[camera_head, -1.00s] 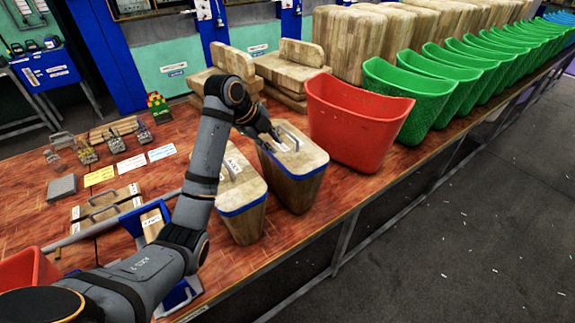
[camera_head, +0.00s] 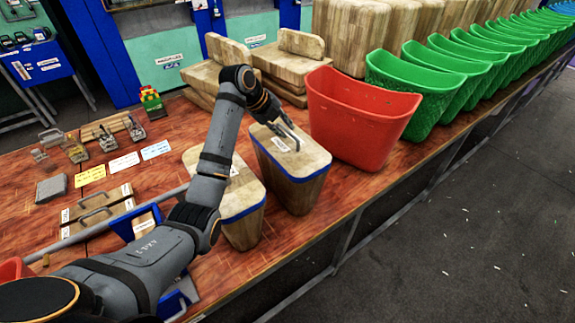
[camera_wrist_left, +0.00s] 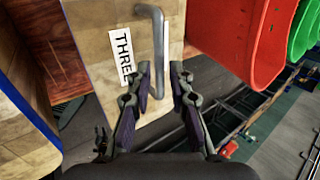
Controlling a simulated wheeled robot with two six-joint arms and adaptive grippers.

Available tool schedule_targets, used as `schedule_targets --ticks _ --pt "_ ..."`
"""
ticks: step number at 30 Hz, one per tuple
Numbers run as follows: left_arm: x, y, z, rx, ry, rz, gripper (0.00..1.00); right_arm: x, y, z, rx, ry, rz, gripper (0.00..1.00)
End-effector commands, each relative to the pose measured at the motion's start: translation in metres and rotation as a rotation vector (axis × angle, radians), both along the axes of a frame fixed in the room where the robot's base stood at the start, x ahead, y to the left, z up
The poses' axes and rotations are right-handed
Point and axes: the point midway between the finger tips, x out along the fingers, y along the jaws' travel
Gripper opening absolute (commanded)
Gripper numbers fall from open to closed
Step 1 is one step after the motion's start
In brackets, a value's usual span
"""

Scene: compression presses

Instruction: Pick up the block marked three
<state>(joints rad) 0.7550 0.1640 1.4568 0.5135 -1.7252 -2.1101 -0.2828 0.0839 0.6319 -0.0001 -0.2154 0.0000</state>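The block marked three (camera_head: 293,185) is a tall wooden block with a blue band. It stands upright on the bench, just left of the red bin. My left gripper (camera_head: 290,138) is over this top at the handle. In the left wrist view its fingers (camera_wrist_left: 160,72) are apart, with the handle lined up between them. Whether they touch it I cannot tell. My right gripper is not in view.
A similar block (camera_head: 240,205) stands close on the left, partly behind my arm. The red bin (camera_head: 362,120) is close on the right, with several green bins (camera_head: 410,90) beyond. Wooden pieces (camera_head: 290,68) lie behind. The bench edge is in front.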

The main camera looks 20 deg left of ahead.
Motion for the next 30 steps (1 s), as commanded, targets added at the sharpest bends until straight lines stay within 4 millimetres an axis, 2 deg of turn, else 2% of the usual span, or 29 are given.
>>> schedule_targets --ticks 1,2,6,11,14,18,30 --pt "0.003 -0.002 -0.002 -0.001 0.006 0.000 0.21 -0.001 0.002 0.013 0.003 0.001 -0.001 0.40" --pt "0.005 -0.003 -0.007 -0.001 0.006 0.000 0.21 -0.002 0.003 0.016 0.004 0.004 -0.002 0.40" --pt "0.013 -0.009 -0.024 0.000 0.001 0.002 0.21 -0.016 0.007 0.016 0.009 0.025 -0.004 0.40" --pt "0.015 -0.010 -0.028 0.001 0.001 0.001 0.21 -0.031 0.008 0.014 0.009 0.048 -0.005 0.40" --pt "0.015 -0.010 -0.028 0.001 0.001 0.001 0.18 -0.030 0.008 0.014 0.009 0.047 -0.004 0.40" --pt "0.014 -0.010 -0.028 0.001 0.001 0.001 0.00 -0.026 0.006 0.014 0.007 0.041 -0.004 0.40" --pt "0.014 -0.010 -0.028 0.000 0.000 0.001 0.00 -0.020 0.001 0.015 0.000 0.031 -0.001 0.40"
